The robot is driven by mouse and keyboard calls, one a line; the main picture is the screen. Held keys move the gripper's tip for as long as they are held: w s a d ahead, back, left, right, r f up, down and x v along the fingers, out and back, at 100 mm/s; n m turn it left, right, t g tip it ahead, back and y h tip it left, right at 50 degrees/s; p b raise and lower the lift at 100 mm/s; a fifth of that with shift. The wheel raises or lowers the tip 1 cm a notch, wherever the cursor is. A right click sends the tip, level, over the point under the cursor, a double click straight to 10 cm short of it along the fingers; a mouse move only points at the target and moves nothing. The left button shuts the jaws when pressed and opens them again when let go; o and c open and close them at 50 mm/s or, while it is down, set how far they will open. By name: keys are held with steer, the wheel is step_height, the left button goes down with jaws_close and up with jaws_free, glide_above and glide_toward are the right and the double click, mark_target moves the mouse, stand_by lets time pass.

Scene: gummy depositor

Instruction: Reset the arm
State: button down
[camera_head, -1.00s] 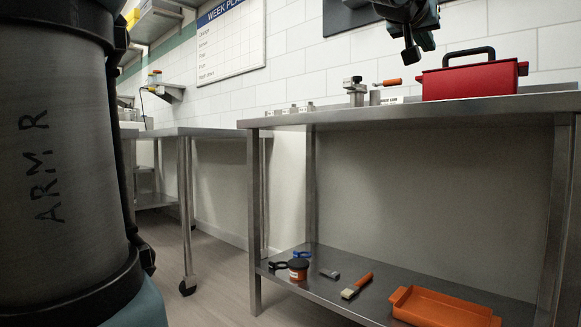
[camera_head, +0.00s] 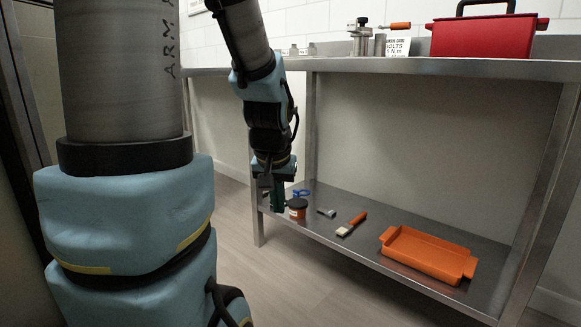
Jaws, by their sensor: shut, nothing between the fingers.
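My arm comes down from the top left in the head view. My gripper (camera_head: 269,190) points down at the left end of the lower shelf (camera_head: 330,252) of the steel table. It is shut and nothing shows between its fingers. It hangs in front of the shelf's left post, close to a dark-lidded orange jar (camera_head: 297,209). I cannot tell whether it touches anything there.
On the shelf lie a blue-handled item (camera_head: 301,192), a grey scraper (camera_head: 326,212), an orange-handled brush (camera_head: 351,224) and an orange tray (camera_head: 428,253). The tabletop (camera_head: 430,67) holds a red box (camera_head: 485,36) and a metal fitting (camera_head: 362,36). The floor in front is clear.

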steer(key=s+a+f+n+g+p, duration=0.1)
steer(key=s+a+f+g+p, duration=0.15)
steer(key=s+a, duration=0.4)
step_height(320, 180, up, 37)
steer(key=d+p, duration=0.2)
steer(key=p, duration=3.4)
steer(key=shift+d, duration=0.2)
